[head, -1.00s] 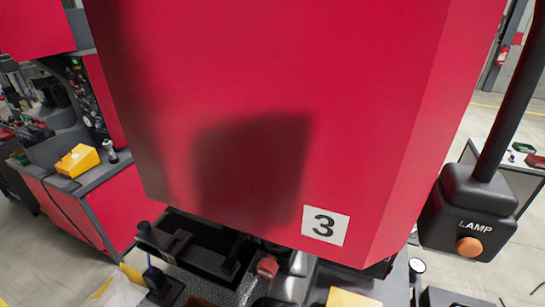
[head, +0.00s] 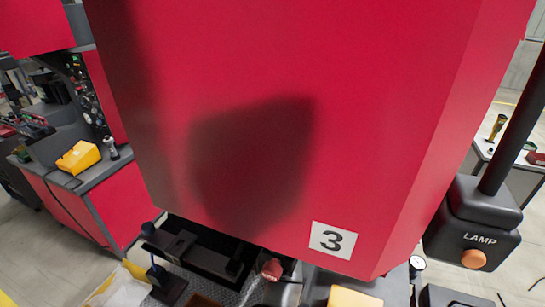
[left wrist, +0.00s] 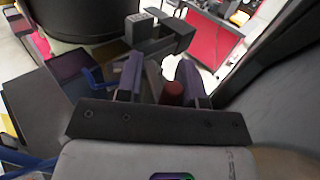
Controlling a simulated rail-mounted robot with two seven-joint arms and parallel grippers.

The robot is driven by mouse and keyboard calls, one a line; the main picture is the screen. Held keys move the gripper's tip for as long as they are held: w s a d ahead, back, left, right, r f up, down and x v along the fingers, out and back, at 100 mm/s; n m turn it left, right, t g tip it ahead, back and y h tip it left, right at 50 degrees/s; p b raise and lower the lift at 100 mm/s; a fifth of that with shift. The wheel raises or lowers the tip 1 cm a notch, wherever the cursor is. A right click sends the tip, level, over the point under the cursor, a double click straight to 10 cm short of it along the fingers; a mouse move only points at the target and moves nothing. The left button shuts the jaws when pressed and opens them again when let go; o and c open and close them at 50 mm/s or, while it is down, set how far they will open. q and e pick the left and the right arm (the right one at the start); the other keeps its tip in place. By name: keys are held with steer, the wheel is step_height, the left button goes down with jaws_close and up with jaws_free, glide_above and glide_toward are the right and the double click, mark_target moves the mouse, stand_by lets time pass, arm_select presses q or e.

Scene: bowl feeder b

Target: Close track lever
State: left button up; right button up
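A red knob (head: 272,269), which may be the track lever's handle, shows below the red hood in the head view. In the left wrist view a dark red cylinder (left wrist: 172,93), possibly the same knob, stands between the fingers of my left gripper (left wrist: 158,72). The fingers are apart, and the cylinder is closer to the right finger, with a gap to the left finger. I cannot tell whether it touches either finger. My left gripper is not clearly visible in the head view, and the hood hides much of the mechanism. My right gripper is not in view.
The large red hood (head: 250,130) with the label 3 (head: 332,240) fills the middle. In the wrist view a dark round bowl (left wrist: 85,18) and a grey block (left wrist: 150,28) are close ahead.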

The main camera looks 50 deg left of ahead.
arm_select(q)
steer(key=shift+o, duration=0.5)
steer(key=shift+d, duration=0.3)
steer(key=b+v, duration=0.2)
steer(key=v, duration=0.9)
steer(key=shift+s+d, duration=0.15)
